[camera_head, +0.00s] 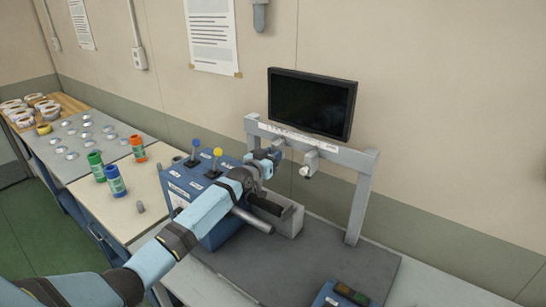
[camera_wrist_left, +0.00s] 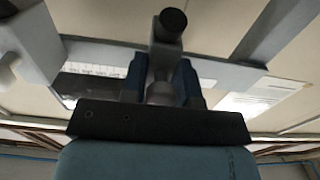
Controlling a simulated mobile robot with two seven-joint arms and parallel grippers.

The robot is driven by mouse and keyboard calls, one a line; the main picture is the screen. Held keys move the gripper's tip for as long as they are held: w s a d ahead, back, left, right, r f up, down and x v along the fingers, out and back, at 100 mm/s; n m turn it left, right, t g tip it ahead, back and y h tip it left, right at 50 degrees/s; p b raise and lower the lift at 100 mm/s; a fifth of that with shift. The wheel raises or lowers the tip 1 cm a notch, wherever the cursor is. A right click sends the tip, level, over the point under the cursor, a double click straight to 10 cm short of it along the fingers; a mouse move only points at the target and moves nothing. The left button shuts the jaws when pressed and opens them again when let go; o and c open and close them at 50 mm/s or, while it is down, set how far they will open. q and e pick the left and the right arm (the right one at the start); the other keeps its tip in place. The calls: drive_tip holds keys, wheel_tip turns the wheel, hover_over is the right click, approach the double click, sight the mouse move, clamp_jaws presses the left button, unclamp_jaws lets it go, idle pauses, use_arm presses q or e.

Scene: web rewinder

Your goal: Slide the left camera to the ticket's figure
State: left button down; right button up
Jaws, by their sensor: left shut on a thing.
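The left camera (camera_wrist_left: 164,60) shows in the left wrist view as a grey body with a dark round end, mounted at the rail. My left gripper (camera_wrist_left: 159,85) is shut on it, one blue finger on each side. In the head view my left gripper (camera_head: 267,158) is up at the left part of the grey rail (camera_head: 345,155) and hides most of that camera. The right camera (camera_head: 310,160) hangs on the rail to the right, apart from the gripper. A white printed scale strip (camera_head: 300,135) runs along the rail; its figures are too small to read. My right gripper is out of view.
A dark monitor (camera_head: 312,103) stands behind the rail. Bottles (camera_head: 115,180) stand on the left bench. Printed sheets (camera_head: 211,35) hang on the wall, unreadable. The grey mat (camera_head: 300,265) is mostly clear.

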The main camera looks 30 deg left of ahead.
use_arm(q)
drive_tip(key=shift+a, duration=0.15)
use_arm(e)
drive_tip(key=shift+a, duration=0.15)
use_arm(q)
drive_tip(key=c, duration=1)
unclamp_jaws()
drive_tip(key=shift+o, duration=0.2)
drive_tip(key=shift+s+f, duration=0.1)
drive_tip(key=shift+s, duration=0.25)
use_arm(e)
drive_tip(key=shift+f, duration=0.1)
use_arm(q)
drive_tip(key=s+a+b, duration=0.1)
drive_tip(key=s+a, duration=0.1)
drive_tip(key=s, duration=1.1)
drive_tip(key=shift+b, duration=0.35)
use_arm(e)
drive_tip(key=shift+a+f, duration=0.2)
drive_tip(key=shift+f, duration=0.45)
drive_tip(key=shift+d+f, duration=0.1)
